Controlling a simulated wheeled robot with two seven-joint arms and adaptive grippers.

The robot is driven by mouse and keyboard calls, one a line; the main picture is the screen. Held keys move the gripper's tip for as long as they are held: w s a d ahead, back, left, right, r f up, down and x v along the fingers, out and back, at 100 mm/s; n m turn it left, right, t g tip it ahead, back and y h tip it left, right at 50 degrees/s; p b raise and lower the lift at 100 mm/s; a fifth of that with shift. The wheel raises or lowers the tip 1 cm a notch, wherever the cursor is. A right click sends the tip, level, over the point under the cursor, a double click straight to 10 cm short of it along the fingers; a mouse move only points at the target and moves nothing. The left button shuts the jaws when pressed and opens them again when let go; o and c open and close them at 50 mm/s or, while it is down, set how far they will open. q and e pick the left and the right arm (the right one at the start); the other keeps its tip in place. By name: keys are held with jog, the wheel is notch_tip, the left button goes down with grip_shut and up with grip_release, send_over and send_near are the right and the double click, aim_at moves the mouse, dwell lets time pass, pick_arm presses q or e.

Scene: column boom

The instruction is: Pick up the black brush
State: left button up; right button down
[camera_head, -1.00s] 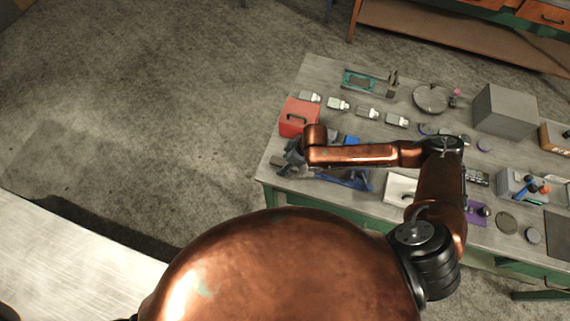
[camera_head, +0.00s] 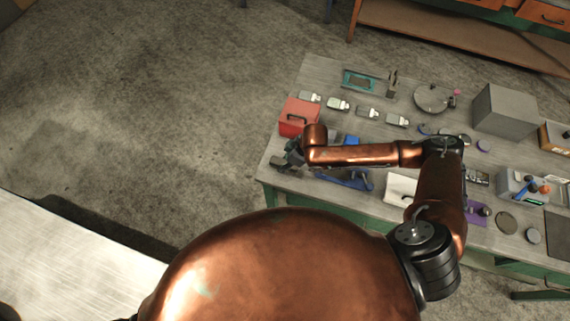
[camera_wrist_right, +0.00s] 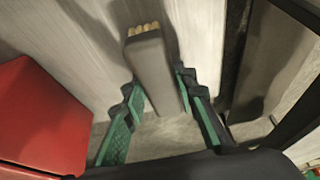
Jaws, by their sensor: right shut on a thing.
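The brush (camera_wrist_right: 153,72) shows in the right wrist view as a dark grey block with a row of pale bristle tufts at its far end. It lies between the two green-padded fingers of my right gripper (camera_wrist_right: 157,90), which is shut on it. Whether the brush still touches the tabletop cannot be told. In the head view my right gripper (camera_head: 287,163) is at the left edge of the workbench, just below the red box, partly covered by my copper wrist. The brush cannot be made out clearly there. My left gripper is not in view.
The red box (camera_head: 298,117) stands close beside my right gripper; it also fills the left of the wrist view (camera_wrist_right: 45,115). A blue tool (camera_head: 345,180) lies under my right forearm. The workbench (camera_head: 320,75) also holds several metal parts and a grey box (camera_head: 504,110).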

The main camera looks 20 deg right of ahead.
jog(key=shift+r+b, duration=0.4)
jog(key=shift+b, duration=0.05)
notch_tip(320, 180, up, 10)
jog(key=shift+f, duration=0.1)
